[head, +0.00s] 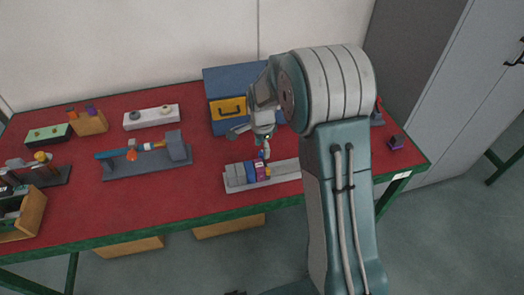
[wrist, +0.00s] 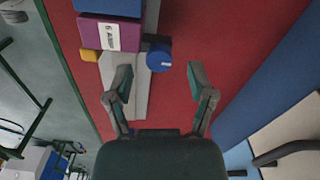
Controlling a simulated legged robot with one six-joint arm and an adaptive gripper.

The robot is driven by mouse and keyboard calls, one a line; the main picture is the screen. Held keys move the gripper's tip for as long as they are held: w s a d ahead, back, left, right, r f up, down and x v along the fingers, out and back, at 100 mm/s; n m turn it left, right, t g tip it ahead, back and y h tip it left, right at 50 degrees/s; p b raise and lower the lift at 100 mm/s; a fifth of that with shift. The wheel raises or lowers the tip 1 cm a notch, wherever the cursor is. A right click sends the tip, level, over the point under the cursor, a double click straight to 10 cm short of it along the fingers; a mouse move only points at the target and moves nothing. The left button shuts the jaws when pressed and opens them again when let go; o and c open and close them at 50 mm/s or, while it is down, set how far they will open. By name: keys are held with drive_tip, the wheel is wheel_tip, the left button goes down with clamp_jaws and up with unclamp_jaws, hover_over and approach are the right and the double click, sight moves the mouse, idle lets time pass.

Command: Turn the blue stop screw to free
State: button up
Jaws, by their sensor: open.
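The blue stop screw (wrist: 159,56) shows in the wrist view as a short round blue knob with a small pale mark. In the head view my gripper (head: 265,141) points down above the grey rail unit (head: 236,176), which carries the purple block (head: 261,173). The screw is small there and partly hard to make out near the fingertips.
A grey stand with a blue-handled tool (head: 150,167) lies to the left. A small yellow part (wrist: 90,55) sits beside the purple block. Red table surface (head: 160,210) is clear in front.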

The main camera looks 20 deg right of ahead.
drive_tip(key=shift+f, duration=1)
clamp_jaws()
drive_tip(key=shift+n, duration=0.5)
drive_tip(key=n, duration=0.3)
drive_tip(key=shift+n, duration=0.4)
drive_tip(key=n, duration=0.4)
drive_tip(key=shift+n, duration=0.3)
drive_tip(key=n, duration=0.9)
drive_tip(key=shift+w+r+n, duration=0.1)
drive_tip(key=shift+n, duration=0.2)
